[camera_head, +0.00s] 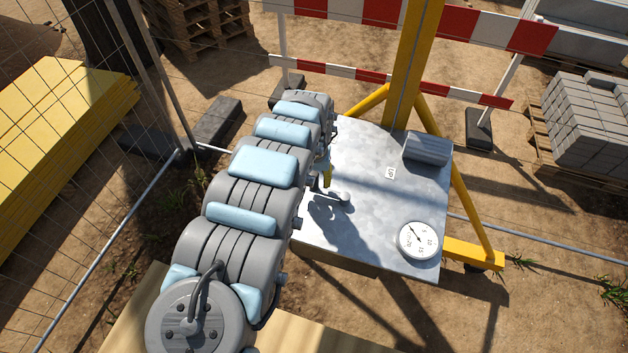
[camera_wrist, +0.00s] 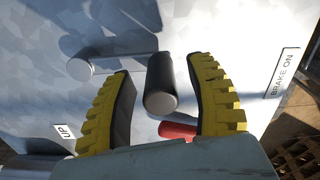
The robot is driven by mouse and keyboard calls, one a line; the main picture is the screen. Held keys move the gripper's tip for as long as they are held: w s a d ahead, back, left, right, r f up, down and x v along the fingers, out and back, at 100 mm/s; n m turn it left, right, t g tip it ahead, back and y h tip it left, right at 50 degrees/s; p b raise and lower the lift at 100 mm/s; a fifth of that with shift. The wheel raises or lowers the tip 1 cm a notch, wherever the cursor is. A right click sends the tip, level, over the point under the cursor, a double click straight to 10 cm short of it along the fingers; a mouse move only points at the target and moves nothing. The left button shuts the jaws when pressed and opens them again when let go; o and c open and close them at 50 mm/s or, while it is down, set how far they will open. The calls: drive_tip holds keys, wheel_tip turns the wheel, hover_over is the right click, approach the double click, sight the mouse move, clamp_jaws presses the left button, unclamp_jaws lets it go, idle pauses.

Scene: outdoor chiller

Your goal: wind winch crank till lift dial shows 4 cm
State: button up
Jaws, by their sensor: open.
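The winch crank has a dark cylindrical grip with a grey end (camera_wrist: 160,85), seen in the wrist view. A silver rod with a round end (camera_wrist: 80,68) lies left of it; its pale knob also shows in the head view (camera_head: 343,196). My gripper (camera_wrist: 158,70) is open, its yellow ribbed fingers on either side of the grip, with visible gaps. In the head view my arm hides the grip and most of the gripper (camera_head: 327,177). The round white lift dial (camera_head: 418,240) sits at the plate's front right; its needle points up-left, too small to read surely.
The metal plate (camera_head: 375,220) carries a grey box (camera_head: 427,149) and an UP label (camera_head: 390,173). A red cylinder (camera_wrist: 178,131) lies near the right finger; a BRAKE ON label (camera_wrist: 284,74) is further right. A yellow mast (camera_head: 408,70) rises behind. Wire fencing (camera_head: 60,150) stands left.

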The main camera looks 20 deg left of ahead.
drive_tip(key=shift+f, duration=0.5)
clamp_jaws()
